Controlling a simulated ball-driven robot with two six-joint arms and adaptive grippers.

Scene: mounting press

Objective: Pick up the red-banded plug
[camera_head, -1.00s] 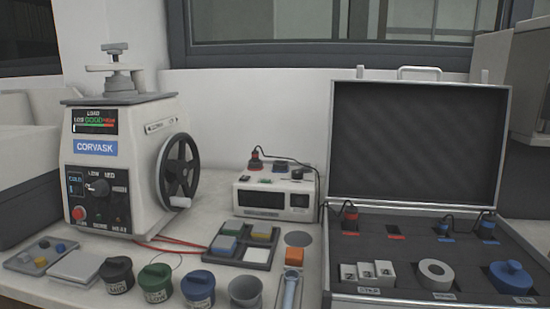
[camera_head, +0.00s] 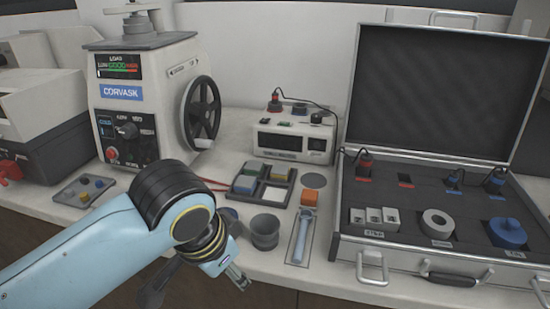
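A dark plug with a red band (camera_head: 365,164) stands in the left slot of the open case's back row, with a black cable at its top. Another red-banded plug (camera_head: 275,104) stands on top of the small white meter box, with a cable running right. My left gripper (camera_head: 238,277) is low in the middle, in front of the table's front edge, left of the case and well away from both plugs. Its fingers look small and angled, so its opening is unclear. My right gripper is not in view.
The open case (camera_head: 408,253) also holds blue-banded plugs (camera_head: 494,183), white blocks, a ring and a blue knob. A grey cup (camera_head: 265,232), a tray of coloured blocks (camera_head: 262,184) and a blue tool (camera_head: 301,235) lie near my arm. The press (camera_head: 150,110) stands behind it.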

